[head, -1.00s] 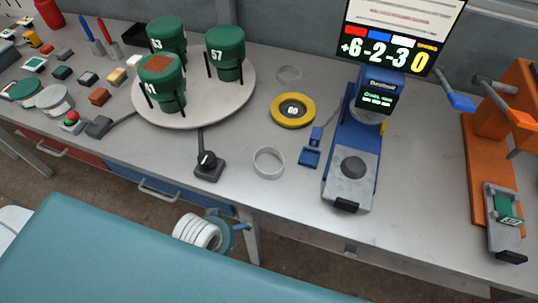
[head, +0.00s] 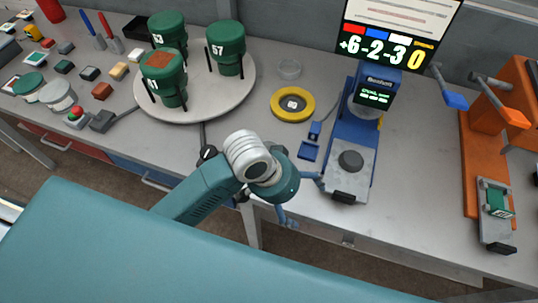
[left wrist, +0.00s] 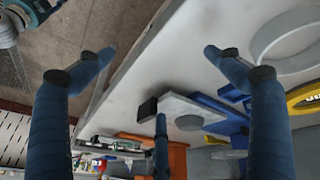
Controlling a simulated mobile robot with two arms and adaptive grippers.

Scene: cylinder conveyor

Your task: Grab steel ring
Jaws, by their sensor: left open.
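A steel ring (left wrist: 266,38) lies flat on the table in the left wrist view, at the upper right beside my right-hand finger. In the head view that front ring is hidden behind my left arm. My left gripper (head: 303,198) is open and empty at the table's front edge, left of the blue press. Its spread blue fingers also show in the left wrist view (left wrist: 158,58). My right gripper is not in view.
The blue press (head: 350,140) stands right of the rings, with a small blue piece (head: 309,151) beside it. A round white turntable (head: 190,112) with green canisters is at the left. An orange stand (head: 478,180) is at the right. Table between press and stand is clear.

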